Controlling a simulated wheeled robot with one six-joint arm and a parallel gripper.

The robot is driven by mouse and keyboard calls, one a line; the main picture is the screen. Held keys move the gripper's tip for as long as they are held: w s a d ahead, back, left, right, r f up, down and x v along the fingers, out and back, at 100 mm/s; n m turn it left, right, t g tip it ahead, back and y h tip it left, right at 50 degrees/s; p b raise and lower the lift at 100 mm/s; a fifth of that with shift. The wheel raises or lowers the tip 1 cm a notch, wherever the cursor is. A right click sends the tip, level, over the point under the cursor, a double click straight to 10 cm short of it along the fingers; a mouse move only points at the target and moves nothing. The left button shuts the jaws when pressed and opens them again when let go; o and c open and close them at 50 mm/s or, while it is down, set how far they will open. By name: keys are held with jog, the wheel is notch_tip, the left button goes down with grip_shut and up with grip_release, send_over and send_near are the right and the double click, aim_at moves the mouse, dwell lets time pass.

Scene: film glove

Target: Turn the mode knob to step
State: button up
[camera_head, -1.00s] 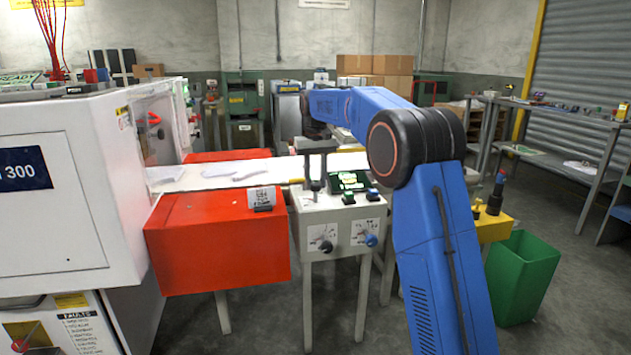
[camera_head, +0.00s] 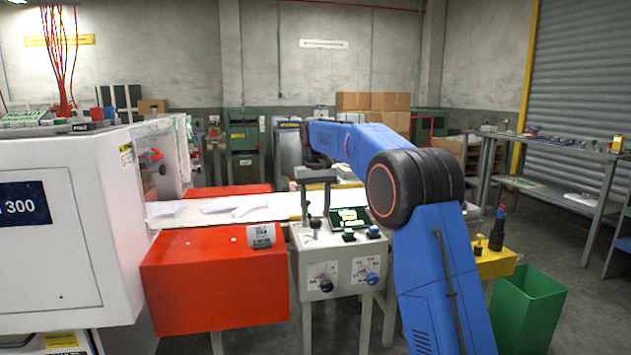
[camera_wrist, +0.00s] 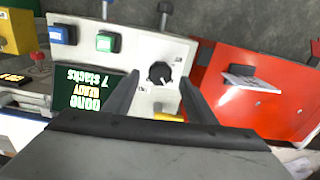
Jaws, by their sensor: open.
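A small black knob (camera_wrist: 159,73) with a pale pointer mark sits on the white top of the control box (camera_head: 345,300). In the head view this knob (camera_head: 315,224) shows just below my gripper (camera_head: 315,210). My gripper is open and empty, pointing down. In the wrist view its two fingers (camera_wrist: 160,92) stand to either side of the knob, apart from it. The box's front carries a black knob (camera_head: 326,285) and a blue knob (camera_head: 372,279) on white dials. The dial lettering is too small to read, so I cannot tell which knob is the mode knob.
A green button (camera_wrist: 105,42), a blue button (camera_wrist: 61,34) and a lit display (camera_wrist: 88,92) sit close to the top knob. A green bin (camera_head: 530,305) stands to the right.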

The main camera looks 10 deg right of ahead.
aim_at(316, 220)
notch_tip(316, 220, up, 15)
dwell(0.5)
jog(key=s+d+f+t, duration=0.1)
jog(key=s+d, duration=0.1)
jog(key=s, duration=1.2)
jog(key=s+d+f+t, duration=0.1)
jog(key=s+d, duration=0.2)
jog(key=s, duration=1.1)
jog(key=s+d+f+t, duration=0.2)
jog(key=s+f, duration=2.2)
jog(key=s, duration=0.3)
jog(key=shift+s+f+m+t, duration=0.2)
jog(key=shift+m+t, duration=0.1)
jog(key=shift+t, duration=0.1)
jog(key=shift+d+r, duration=0.1)
